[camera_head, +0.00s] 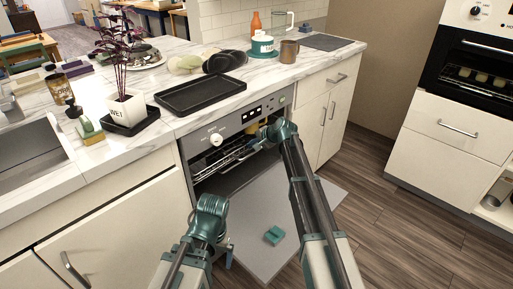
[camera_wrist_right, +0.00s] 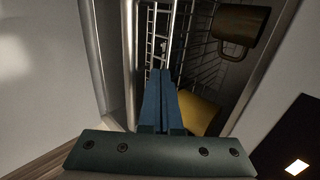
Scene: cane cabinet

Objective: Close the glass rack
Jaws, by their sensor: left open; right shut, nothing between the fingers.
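The dishwasher (camera_head: 201,152) stands open under the counter, its door (camera_head: 262,205) folded down toward the floor. The wire glass rack (camera_head: 222,160) is partly visible inside the opening; its right part is hidden behind my right arm. My right gripper (camera_head: 257,145) is shut and empty at the rack's front. In the right wrist view its blue fingertips (camera_wrist_right: 160,73) are together over the rack wires (camera_wrist_right: 185,45); contact is unclear. A dark mug (camera_wrist_right: 239,28) and a yellow item (camera_wrist_right: 198,112) are in the rack. My left gripper (camera_head: 229,258) is open, low beside the door's left edge.
A small teal block (camera_head: 274,236) shows over the lowered door. On the counter above are a black tray (camera_head: 201,94), plates, a brown mug (camera_head: 289,51) and a potted plant (camera_head: 126,108). A sink (camera_head: 30,155) is at left. Wood floor (camera_head: 400,215) is clear at right.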

